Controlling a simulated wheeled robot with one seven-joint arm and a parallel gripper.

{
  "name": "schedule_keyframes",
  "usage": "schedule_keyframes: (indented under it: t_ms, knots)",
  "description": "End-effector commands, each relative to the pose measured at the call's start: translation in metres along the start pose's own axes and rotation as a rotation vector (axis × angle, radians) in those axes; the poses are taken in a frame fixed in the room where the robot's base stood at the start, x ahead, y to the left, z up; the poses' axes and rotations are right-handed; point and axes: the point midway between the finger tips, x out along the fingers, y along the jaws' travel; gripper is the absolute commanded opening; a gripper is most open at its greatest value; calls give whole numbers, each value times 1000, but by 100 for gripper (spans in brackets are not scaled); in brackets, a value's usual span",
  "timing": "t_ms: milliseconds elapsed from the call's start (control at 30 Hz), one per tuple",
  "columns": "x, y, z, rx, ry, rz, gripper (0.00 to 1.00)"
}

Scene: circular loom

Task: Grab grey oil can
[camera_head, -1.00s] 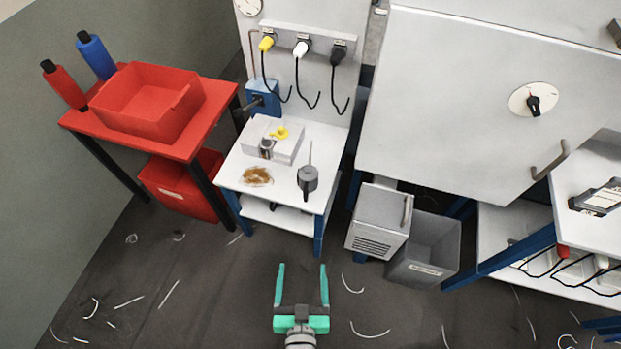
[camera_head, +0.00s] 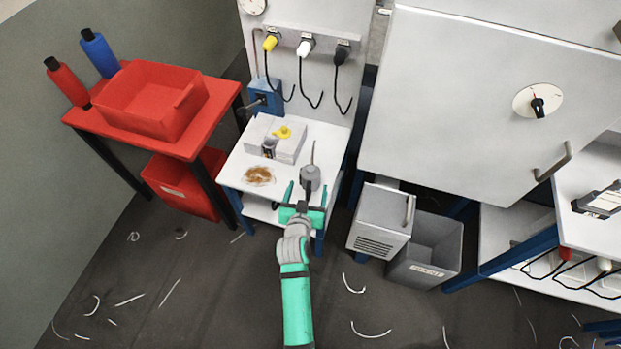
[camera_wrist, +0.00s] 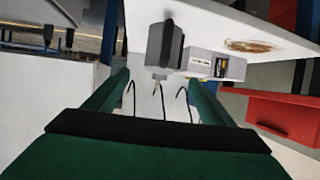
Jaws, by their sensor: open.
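The grey oil can (camera_head: 310,176) stands upright on the small white table (camera_head: 290,197), near its right edge, with its thin spout pointing up. In the wrist view the oil can (camera_wrist: 164,45) shows beyond and between the fingers, upside down in the picture. My gripper (camera_head: 306,187) is open at the table's front right, with its fingers reaching toward the can. In the head view the fingers partly overlap the can's lower part. I cannot tell whether they touch it.
Cables hang behind. A red bench (camera_head: 190,148) is at left, a grey cabinet (camera_head: 379,222) at right.

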Motion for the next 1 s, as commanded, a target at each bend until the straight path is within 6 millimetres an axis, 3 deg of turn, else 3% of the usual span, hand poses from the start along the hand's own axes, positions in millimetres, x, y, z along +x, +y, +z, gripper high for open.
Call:
schedule_keyframes:
  t_ms: [200, 467, 700, 1000]
  knots:
    - [32, 0, -1, -1, 2, -1, 77]
    - [49, -1, -1, -1, 1, -1, 77]
    - [81, -2, -3, 0, 0, 0, 77]
    - [94, -2, -2, -1, 1, -1, 77]
